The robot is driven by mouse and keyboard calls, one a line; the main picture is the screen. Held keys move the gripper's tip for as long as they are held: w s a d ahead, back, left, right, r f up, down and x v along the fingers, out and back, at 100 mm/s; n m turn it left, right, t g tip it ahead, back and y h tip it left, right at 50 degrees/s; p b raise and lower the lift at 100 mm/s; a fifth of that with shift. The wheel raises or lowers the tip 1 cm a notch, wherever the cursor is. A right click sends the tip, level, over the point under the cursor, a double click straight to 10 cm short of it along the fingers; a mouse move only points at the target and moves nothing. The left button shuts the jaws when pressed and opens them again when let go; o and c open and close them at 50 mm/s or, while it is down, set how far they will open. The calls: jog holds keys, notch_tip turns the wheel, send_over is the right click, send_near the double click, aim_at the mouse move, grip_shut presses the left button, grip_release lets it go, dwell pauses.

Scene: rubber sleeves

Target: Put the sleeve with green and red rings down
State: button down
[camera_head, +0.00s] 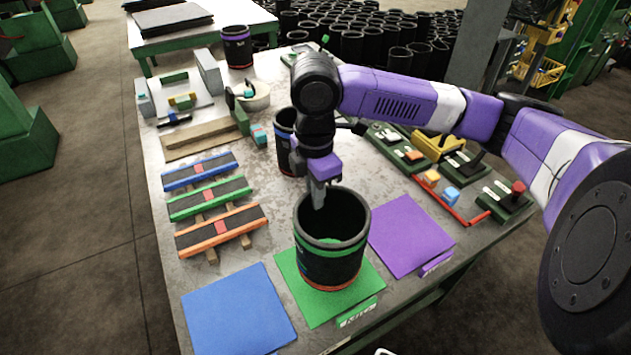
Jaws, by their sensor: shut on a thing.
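The black sleeve (330,262) with a green ring and an orange-red ring near its lower end is upright over the green mat (362,288). One finger shows inside the rim; the other is hidden. I cannot tell whether the sleeve's bottom touches the mat.
A blue mat (238,312) lies left of the green one, a purple mat (408,235) right. Another dark sleeve (284,125) stands behind my gripper. Striped bars (218,228) lie at left; switch boxes (512,203) stand at right. A purple-ringed sleeve (237,48) stands at the back.

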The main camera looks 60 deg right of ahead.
jog(key=shift+f, duration=2)
jog(key=c, duration=1.6)
grip_release()
jog(key=shift+o, duration=0.2)
